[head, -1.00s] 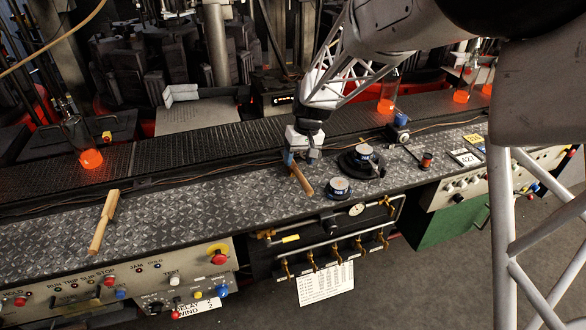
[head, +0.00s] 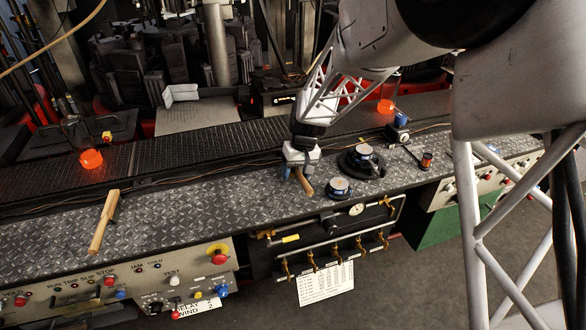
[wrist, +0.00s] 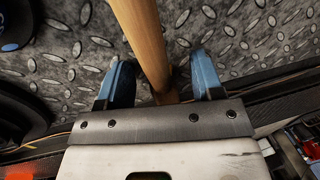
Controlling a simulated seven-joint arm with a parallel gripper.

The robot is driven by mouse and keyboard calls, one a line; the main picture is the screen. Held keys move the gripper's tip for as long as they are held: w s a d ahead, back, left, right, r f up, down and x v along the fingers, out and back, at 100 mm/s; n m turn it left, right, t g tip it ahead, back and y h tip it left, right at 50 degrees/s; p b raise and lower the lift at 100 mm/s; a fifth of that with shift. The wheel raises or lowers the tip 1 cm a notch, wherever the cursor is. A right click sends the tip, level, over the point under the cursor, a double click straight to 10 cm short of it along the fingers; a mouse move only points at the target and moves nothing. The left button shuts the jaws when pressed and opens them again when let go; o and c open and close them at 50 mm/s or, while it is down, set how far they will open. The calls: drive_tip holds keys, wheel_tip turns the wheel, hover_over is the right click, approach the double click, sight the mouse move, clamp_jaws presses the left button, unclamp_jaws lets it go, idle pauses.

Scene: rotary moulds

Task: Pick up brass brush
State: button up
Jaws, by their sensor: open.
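A wooden-handled tool (head: 303,183) lies on the tread-plate ledge near the middle in the head view. Its round handle (wrist: 143,35) runs between my fingers in the wrist view, and its far end is hidden by my gripper. A second wooden-handled tool (head: 103,222) lies further left on the ledge. I cannot tell from bristles which one is the brass brush. My gripper (head: 298,171) is directly over the middle tool. In the wrist view, the blue fingers of my gripper (wrist: 162,75) are open, one on each side of the handle, with gaps visible.
Two dark round blue-marked objects, one smaller (head: 338,188) and one larger (head: 362,160), sit just right of my gripper. A small red-and-black item (head: 426,160) lies beyond them. The tread-plate ledge (head: 190,205) is clear between the two wooden tools.

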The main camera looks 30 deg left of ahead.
sight(294, 169)
idle(0.3)
clamp_jaws()
drive_tip(key=shift+r, duration=0.1)
drive_tip(key=shift+r, duration=0.8)
wheel_tip(294, 169, up, 2)
drive_tip(key=shift+r, duration=0.1)
drive_tip(key=s+d+r, duration=0.1)
drive_tip(key=s+d, duration=0.9)
drive_tip(key=s, duration=0.2)
drive_tip(key=shift+s, duration=0.2)
drive_tip(key=shift+d, duration=0.1)
